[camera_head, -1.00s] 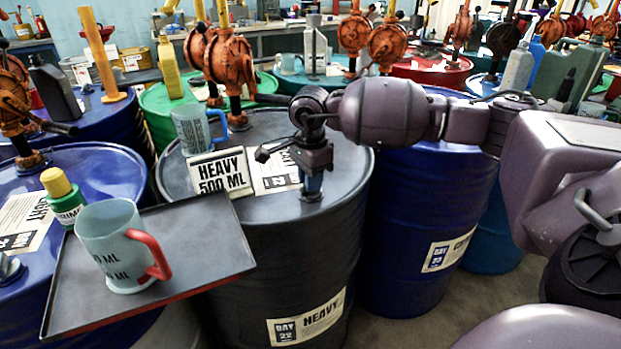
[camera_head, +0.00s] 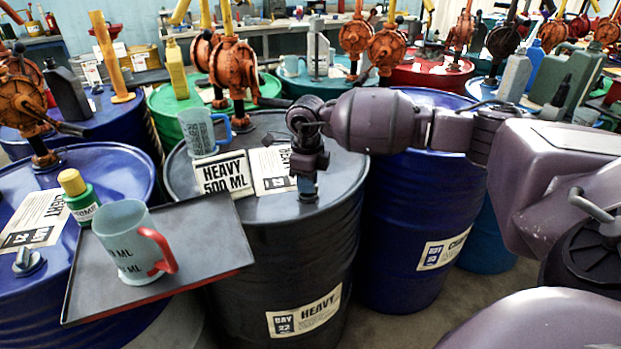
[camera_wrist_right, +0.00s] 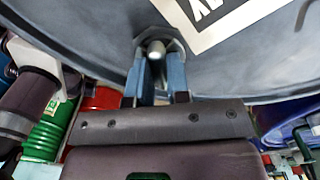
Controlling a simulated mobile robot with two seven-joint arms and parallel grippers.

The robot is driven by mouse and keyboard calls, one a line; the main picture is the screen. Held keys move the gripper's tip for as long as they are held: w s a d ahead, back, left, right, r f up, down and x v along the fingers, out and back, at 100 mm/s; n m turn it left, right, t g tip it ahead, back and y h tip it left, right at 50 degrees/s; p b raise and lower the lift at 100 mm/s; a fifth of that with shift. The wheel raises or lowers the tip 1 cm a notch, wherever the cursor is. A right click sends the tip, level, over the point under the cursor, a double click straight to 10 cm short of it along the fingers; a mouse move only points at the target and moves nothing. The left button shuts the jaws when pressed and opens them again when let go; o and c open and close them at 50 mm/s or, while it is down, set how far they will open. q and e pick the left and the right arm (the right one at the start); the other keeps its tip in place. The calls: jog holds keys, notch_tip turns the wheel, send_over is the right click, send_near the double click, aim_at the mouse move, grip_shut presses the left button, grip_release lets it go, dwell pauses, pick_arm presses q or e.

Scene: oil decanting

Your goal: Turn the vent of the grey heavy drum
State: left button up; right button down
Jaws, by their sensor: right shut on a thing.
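The grey heavy drum (camera_head: 275,245) stands in the middle of the head view, with a HEAVY label on its side; its lid (camera_wrist_right: 225,68) fills the top of the right wrist view. My right gripper (camera_head: 307,192) points down at the right front of this lid. In the wrist view its two blue fingers (camera_wrist_right: 152,70) are shut on the vent, a small fitting with a pale round tip (camera_wrist_right: 155,47) at the lid's edge. The gripper hides the vent in the head view. My left gripper is not in view.
A dark tray (camera_head: 215,255) at front left carries a red-handled mug (camera_head: 125,243) and overlaps the drum's front left. A HEAVY 500 ML sign (camera_head: 222,178) and a blue-handled mug (camera_head: 197,133) are on the lid. Blue drums (camera_head: 420,220) stand close by on both sides.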

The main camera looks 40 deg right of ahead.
jog(key=shift+r+m+p, duration=0.3)
jog(key=shift+m+p, duration=0.1)
jog(key=shift+m, duration=0.6)
jog(key=m+p, duration=0.1)
jog(key=m, duration=0.1)
jog(key=shift+m, duration=0.3)
jog(key=shift+m+p, duration=0.4)
jog(key=shift+f+m+p, duration=0.1)
jog(key=shift+m+p, duration=0.25)
jog(key=shift+m, duration=0.25)
jog(key=shift+m+p, duration=0.3)
jog(key=shift+m, duration=0.4)
jog(key=shift+f+m, duration=0.15)
jog(key=shift+m, duration=0.15)
jog(key=c, duration=1.1)
grip_release()
